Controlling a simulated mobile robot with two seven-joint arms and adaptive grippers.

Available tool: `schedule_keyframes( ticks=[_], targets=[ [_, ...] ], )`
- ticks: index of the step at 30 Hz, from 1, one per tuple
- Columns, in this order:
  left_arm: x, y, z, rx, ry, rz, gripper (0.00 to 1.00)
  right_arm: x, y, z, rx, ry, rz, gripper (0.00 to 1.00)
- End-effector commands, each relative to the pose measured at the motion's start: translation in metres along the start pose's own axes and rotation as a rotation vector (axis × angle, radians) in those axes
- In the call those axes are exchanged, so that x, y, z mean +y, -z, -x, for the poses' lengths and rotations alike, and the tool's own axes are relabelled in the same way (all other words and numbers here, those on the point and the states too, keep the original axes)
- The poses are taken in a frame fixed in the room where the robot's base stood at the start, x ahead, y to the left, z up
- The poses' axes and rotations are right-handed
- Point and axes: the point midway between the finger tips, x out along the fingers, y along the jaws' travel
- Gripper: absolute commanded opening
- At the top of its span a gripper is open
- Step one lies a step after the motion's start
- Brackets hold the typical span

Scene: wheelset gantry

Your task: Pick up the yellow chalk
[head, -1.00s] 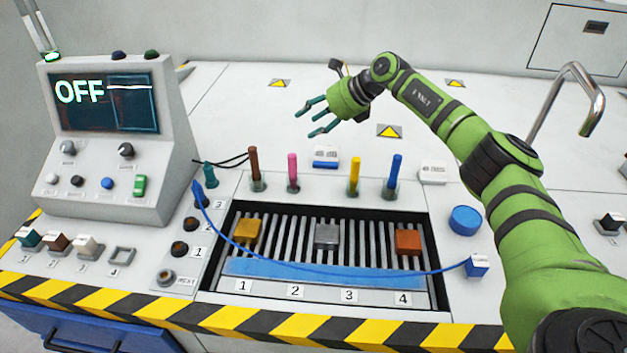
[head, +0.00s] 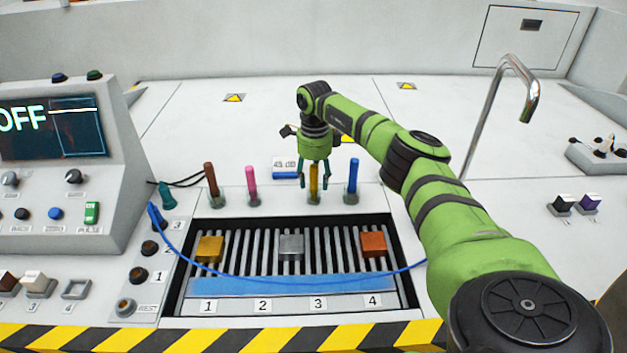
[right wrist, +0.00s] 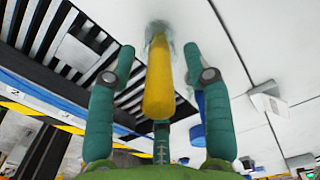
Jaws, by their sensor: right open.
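The yellow chalk (head: 314,183) stands upright in a small clear holder behind the slatted tray, between the pink chalk (head: 252,184) and the blue chalk (head: 352,178). My right gripper (head: 314,178) points down over it, with fingers on either side. In the right wrist view the yellow chalk (right wrist: 158,85) lies between the open fingers of my right gripper (right wrist: 158,75), with gaps on both sides. The chalk's base sits in its holder (right wrist: 157,30). My left gripper is in neither view.
A brown chalk (head: 211,183) stands at the row's left end. The slatted tray (head: 265,245) in front holds a gold, a grey and a copper block. A blue cable (head: 290,283) sags across it. The control panel (head: 120,170) reads OFF at left; a metal tap (head: 490,110) stands at right.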

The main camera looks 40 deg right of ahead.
Motion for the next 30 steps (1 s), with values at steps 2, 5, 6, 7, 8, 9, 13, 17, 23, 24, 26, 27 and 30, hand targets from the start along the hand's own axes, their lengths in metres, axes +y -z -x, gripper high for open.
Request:
schedule_keyframes(
  ticks=[2, 5, 6, 7, 8, 9, 13, 17, 23, 24, 26, 27, 30],
  targets=[
    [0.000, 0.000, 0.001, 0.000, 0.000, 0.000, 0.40, 0.000, 0.000, -0.005, 0.000, -0.001, 0.001, 0.51],
    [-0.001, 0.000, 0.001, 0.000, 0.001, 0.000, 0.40, 0.000, -0.001, -0.007, -0.001, 0.000, 0.001, 0.51],
    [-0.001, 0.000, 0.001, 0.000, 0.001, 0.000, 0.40, 0.000, -0.001, -0.007, -0.001, 0.000, 0.001, 0.51],
    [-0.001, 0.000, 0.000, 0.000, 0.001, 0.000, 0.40, 0.000, -0.001, -0.007, -0.001, 0.000, 0.001, 0.51],
    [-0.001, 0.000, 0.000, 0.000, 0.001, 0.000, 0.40, 0.000, -0.001, -0.007, -0.001, 0.000, 0.001, 0.51],
    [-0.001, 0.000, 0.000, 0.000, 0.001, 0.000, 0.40, 0.000, -0.001, -0.007, -0.001, 0.000, 0.001, 0.51],
    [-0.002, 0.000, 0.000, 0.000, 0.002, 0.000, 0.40, 0.000, -0.001, -0.007, -0.002, 0.000, 0.001, 0.02],
    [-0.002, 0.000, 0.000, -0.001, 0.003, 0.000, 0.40, 0.000, -0.001, -0.007, -0.001, 0.000, 0.000, 0.00],
    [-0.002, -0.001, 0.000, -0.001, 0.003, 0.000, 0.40, 0.000, -0.001, -0.006, -0.001, 0.000, 0.000, 0.00],
    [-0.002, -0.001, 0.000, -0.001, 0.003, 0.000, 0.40, 0.000, -0.001, -0.005, -0.002, 0.001, 0.000, 0.00],
    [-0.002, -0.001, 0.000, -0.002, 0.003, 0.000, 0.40, 0.000, -0.001, -0.001, -0.003, 0.002, 0.000, 0.00],
    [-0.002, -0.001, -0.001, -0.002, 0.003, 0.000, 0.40, -0.001, -0.001, 0.004, -0.004, 0.003, 0.000, 0.00],
    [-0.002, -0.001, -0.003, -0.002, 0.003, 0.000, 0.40, -0.001, -0.001, 0.022, -0.005, 0.004, 0.000, 0.00]
  ],
)
